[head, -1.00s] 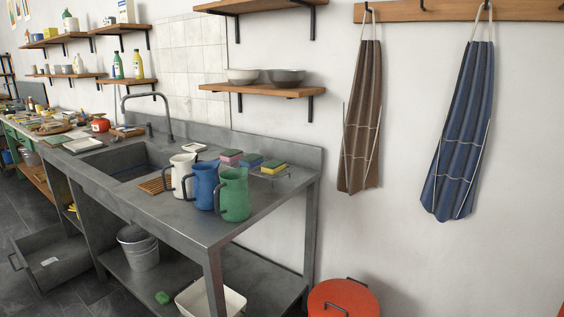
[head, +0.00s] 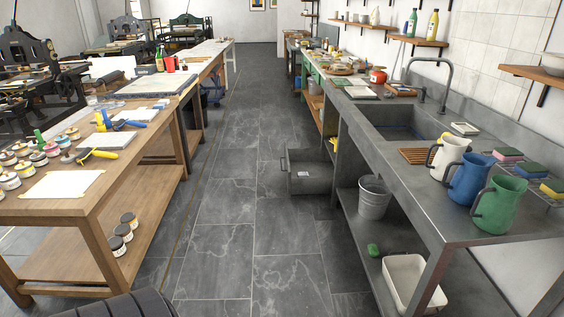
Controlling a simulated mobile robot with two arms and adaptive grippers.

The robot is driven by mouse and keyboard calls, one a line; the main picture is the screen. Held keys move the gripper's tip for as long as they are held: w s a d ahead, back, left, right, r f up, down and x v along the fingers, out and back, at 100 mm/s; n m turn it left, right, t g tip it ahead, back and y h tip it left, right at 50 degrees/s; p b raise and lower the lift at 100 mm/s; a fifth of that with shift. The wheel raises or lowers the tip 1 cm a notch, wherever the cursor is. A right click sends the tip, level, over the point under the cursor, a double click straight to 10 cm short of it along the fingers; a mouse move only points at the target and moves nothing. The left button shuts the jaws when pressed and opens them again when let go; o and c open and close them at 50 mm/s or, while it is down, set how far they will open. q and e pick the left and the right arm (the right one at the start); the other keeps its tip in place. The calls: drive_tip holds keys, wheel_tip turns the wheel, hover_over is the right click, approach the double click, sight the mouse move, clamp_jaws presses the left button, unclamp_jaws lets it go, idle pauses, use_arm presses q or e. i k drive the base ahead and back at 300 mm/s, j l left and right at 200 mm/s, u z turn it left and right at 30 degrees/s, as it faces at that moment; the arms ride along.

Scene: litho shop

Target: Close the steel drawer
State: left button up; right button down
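The steel drawer (head: 308,180) is a dark grey open-topped box. It stands pulled out to the left from under the sink bench (head: 436,208), low over the aisle floor. Its dark bar handle (head: 284,163) is on the end facing the aisle. A small pale label shows on its near side. Neither of my grippers is in view, so whether they are open or shut is hidden.
A slate-tiled aisle (head: 240,215) runs clear between the sink bench and a wooden worktable (head: 92,187) on the left. A metal bucket (head: 373,200) and a white tub (head: 410,283) sit on the bench's lower shelf. Jugs (head: 497,205) stand on top.

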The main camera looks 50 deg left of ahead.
sight(320, 180)
drive_tip(key=i+j+u, duration=0.15)
drive_tip(key=j+u, duration=0.25)
drive_tip(key=i+j+u, duration=0.15)
drive_tip(key=u, duration=0.3)
drive_tip(key=i+j+u, duration=0.2)
drive_tip(key=i+j, duration=0.6)
drive_tip(key=i+j+u, duration=0.2)
drive_tip(key=i+j, duration=0.45)
drive_tip(key=i, duration=0.2)
